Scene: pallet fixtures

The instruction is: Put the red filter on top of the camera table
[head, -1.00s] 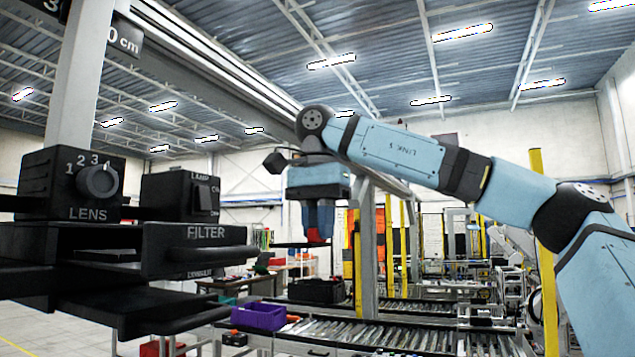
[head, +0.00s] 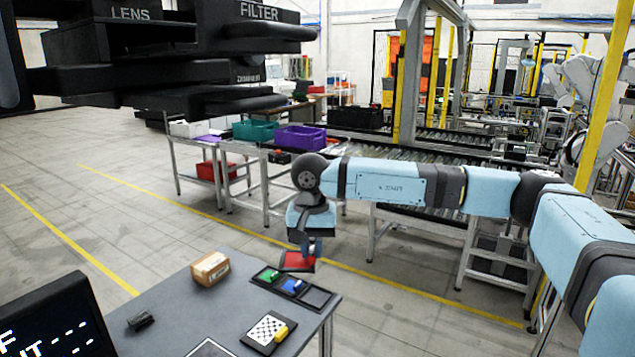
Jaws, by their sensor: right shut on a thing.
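The red filter (head: 298,264), a flat red plate with a dark rim, is in my right gripper (head: 309,247). The gripper points down and is shut on it; the fingers are partly hidden. The filter appears just behind the back edge of the grey table (head: 215,318); I cannot tell its exact height. A black tray (head: 318,297) on that table holds a green piece (head: 269,276) and a blue piece (head: 292,286), and its right slot is empty. No label shows which surface is the camera table. My left gripper is not in view.
On the grey table are a cardboard box (head: 210,269), a small black part (head: 141,320) and a checkered plate with a yellow handle (head: 268,329). A black LENS/FILTER apparatus (head: 205,62) overhangs at upper left. A dark screen (head: 55,325) stands at lower left.

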